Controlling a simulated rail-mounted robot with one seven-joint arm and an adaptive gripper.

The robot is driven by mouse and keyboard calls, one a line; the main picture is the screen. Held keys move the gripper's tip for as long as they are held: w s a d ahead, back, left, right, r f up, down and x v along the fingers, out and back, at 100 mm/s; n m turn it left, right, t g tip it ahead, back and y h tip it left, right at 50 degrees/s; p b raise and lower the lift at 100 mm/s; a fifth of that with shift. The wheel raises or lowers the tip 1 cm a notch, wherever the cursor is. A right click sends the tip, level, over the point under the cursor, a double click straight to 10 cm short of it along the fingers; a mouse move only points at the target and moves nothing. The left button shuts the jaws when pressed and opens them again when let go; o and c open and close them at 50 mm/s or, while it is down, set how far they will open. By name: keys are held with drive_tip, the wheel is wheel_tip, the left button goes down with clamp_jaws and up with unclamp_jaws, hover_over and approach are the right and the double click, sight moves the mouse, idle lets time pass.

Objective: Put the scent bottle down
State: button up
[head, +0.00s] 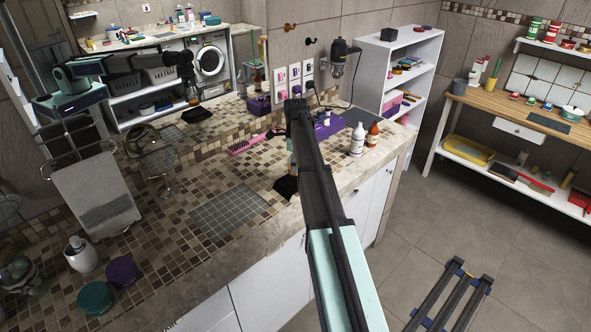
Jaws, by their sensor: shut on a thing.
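My arm reaches over the tiled counter (165,235), and its dark end link hides most of my gripper (290,140). A narrow sliver of the scent bottle (291,161) shows left of the link, below the gripper. In the mirror, my gripper's reflection is shut around a small amber bottle, held upright. A black tray or dish (286,187) lies on the counter beneath, partly hidden by my arm. I cannot tell whether the bottle touches it.
A white bottle (357,140) and an orange-brown bottle (373,135) stand right of my arm, near a purple box (327,126). A pink brush (247,144) lies to the left. A grey tiled square (232,212) is clear. A soap dispenser (80,255) stands front left.

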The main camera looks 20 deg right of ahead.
drive_tip(key=shift+f+p, duration=0.55)
drive_tip(key=shift+f, duration=1.35)
drive_tip(key=shift+f, duration=0.15)
drive_tip(key=o, duration=1.3)
drive_tip(key=shift+o, duration=0.2)
wheel_tip(320, 180, up, 12)
drive_tip(key=b, duration=0.3)
